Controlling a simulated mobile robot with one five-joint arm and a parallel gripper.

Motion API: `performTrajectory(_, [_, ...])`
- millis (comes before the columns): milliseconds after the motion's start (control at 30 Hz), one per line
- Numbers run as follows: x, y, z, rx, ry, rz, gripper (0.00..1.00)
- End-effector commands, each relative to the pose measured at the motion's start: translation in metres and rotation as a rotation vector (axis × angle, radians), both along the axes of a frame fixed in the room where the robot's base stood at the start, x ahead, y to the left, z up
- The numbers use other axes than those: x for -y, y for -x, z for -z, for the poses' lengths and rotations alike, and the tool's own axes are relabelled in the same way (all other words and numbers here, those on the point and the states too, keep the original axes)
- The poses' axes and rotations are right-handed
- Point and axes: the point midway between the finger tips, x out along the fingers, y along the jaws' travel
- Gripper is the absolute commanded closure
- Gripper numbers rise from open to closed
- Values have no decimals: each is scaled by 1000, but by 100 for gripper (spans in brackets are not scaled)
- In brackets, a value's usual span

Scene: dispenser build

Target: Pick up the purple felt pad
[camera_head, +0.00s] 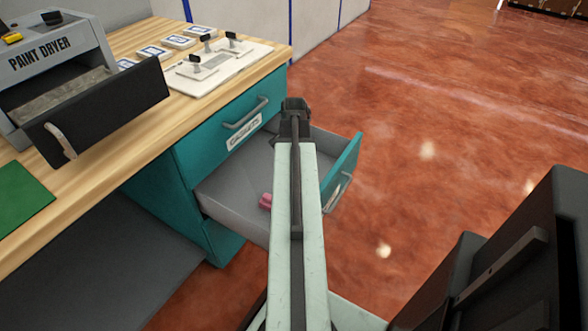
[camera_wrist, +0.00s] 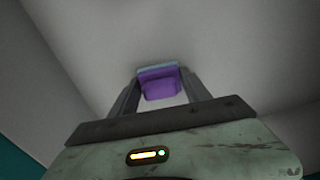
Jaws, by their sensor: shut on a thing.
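In the wrist view the purple felt pad (camera_wrist: 160,86) sits between the two fingers of my gripper (camera_wrist: 160,88), which are shut on it. A light blue strip shows along the pad's far edge; I cannot tell if it is part of the pad. Grey drawer surfaces surround the pad and gripper. I cannot tell whether the pad touches the drawer floor. In the head view my arm hides the gripper and the pad.
The open teal lower drawer (camera_head: 226,190) has a grey inside and holds a pink piece (camera_head: 265,201). Above it is a shut drawer labelled GASKETS (camera_head: 243,136). The wooden bench (camera_head: 108,134) carries a paint dryer (camera_head: 45,60) and a white lever panel (camera_head: 215,72).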

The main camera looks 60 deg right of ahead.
Motion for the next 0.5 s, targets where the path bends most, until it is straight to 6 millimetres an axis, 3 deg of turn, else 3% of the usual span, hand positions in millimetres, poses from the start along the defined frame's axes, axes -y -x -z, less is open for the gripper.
performTrajectory(267, [0,0,-23,0,0,-1,90])
performTrajectory(500, [0,-1,-74,0,0,-1,90])
